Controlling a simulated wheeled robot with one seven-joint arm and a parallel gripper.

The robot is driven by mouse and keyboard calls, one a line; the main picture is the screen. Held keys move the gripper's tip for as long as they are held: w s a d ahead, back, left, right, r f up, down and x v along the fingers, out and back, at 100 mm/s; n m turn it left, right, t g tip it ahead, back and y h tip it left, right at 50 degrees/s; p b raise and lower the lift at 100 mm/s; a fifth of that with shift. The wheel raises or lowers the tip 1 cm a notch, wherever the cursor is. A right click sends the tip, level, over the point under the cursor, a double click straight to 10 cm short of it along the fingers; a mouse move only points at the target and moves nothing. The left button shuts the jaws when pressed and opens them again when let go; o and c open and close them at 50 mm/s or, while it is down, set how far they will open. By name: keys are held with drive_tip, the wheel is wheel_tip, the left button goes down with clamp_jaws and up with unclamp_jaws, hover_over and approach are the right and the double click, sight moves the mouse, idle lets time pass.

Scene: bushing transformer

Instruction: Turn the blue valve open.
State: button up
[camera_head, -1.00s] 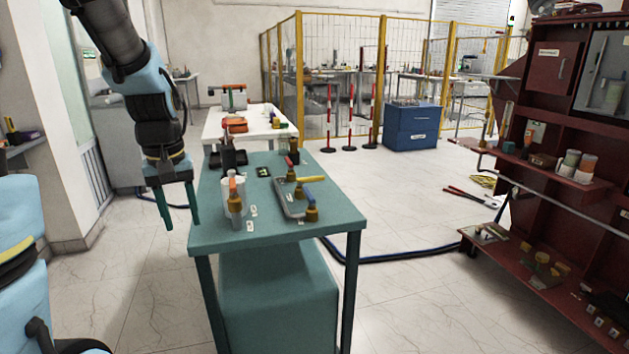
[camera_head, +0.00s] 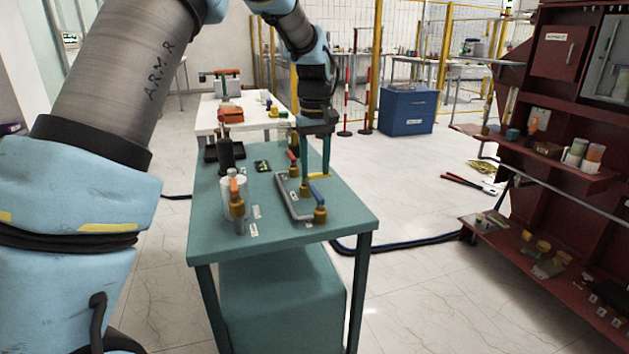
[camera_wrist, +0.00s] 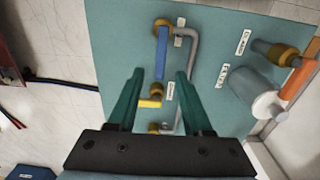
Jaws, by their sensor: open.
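The blue valve (camera_head: 317,195) has a blue lever on a brass body and stands at the front right of the green table (camera_head: 225,208), on a grey pipe. In the wrist view its blue lever (camera_wrist: 162,55) runs lengthwise from the brass body toward my gripper. My gripper (camera_head: 318,172) is open and points down over the table's right side, behind the blue valve in the head view. In the wrist view the green fingers (camera_wrist: 158,82) are apart, with the near end of the lever between them in the picture. I see no contact. A yellow-handled valve (camera_wrist: 150,102) also appears between the fingers.
The red-handled valve (camera_head: 292,162) shares the grey pipe (camera_head: 284,196). An orange-handled valve (camera_head: 236,200) stands with a white cylinder on the left. A black bottle (camera_head: 226,152) is behind it.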

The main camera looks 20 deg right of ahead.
sight(315, 189)
drive_tip(key=shift+f+p, duration=0.3)
drive_tip(key=shift+f, duration=2.1)
clamp_jaws()
